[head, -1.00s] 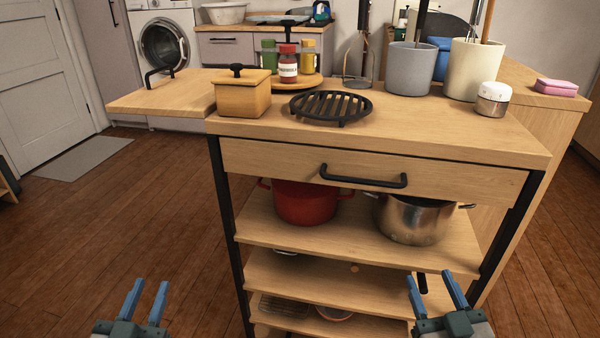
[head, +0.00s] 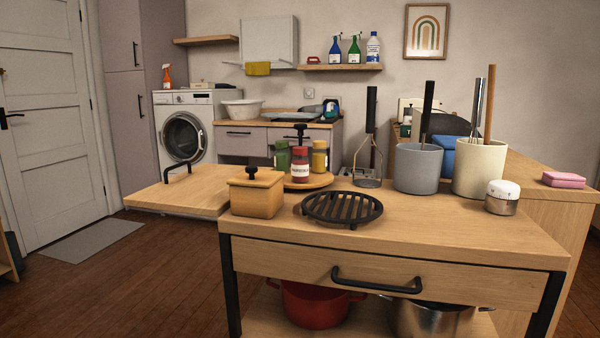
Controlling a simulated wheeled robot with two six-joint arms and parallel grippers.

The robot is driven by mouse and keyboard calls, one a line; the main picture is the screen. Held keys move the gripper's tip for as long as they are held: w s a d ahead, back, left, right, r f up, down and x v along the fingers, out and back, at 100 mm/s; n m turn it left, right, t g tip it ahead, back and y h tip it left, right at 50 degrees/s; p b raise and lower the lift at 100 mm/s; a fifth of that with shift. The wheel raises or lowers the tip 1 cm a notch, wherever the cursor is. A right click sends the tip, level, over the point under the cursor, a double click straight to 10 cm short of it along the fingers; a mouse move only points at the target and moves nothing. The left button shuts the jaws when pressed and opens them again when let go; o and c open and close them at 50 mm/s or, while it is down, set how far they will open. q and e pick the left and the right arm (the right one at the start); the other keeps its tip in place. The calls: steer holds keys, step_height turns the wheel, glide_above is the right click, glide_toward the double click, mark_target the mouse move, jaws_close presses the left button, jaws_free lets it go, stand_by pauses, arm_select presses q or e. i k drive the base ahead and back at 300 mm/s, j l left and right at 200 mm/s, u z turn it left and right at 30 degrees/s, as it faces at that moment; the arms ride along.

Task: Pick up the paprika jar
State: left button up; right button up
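The paprika jar (head: 300,166) is a small red-lidded jar with red contents and a white label. It stands upright at the front of a round wooden spice carousel (head: 318,182) with a black centre knob. A green jar (head: 282,155) stands behind it on the left and a yellow jar (head: 320,157) on the right. The carousel rests on the wooden top of a kitchen cart (head: 420,222). Neither of my grippers shows in the head view.
A wooden lidded box (head: 256,194) and a black round trivet (head: 342,207) stand in front of the carousel. The cart's front right top is clear.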

mark_target(299, 161)
steer(key=i+j+u, duration=0.15)
steer(key=j, duration=0.25)
steer(key=j+u, duration=0.15)
steer(key=j, duration=0.2)
steer(key=i+j+u, duration=0.15)
steer(key=j, duration=0.2)
steer(key=i+j+u, duration=0.35)
steer(key=i+j, duration=0.3)
steer(key=i+j+u, duration=0.35)
steer(key=i+j, duration=0.2)
steer(key=i, duration=0.15)
steer(key=i+z, duration=0.45)
steer(key=i+j+z, duration=0.3)
steer(key=i+z, duration=0.35)
steer(key=z, duration=0.25)
steer(key=i+j+z, duration=0.1)
steer(key=z, duration=0.35)
steer(key=i+j+z, duration=0.2)
steer(key=z, duration=0.25)
steer(key=i+j+z, duration=0.2)
steer(key=z, duration=0.25)
steer(key=i+j+z, duration=0.2)
steer(key=z, duration=0.25)
steer(key=i+j+z, duration=0.2)
steer(key=j+z, duration=0.25)
steer(key=i+j+z, duration=0.1)
steer(key=j+z, duration=1.45)
steer(key=j, duration=0.25)
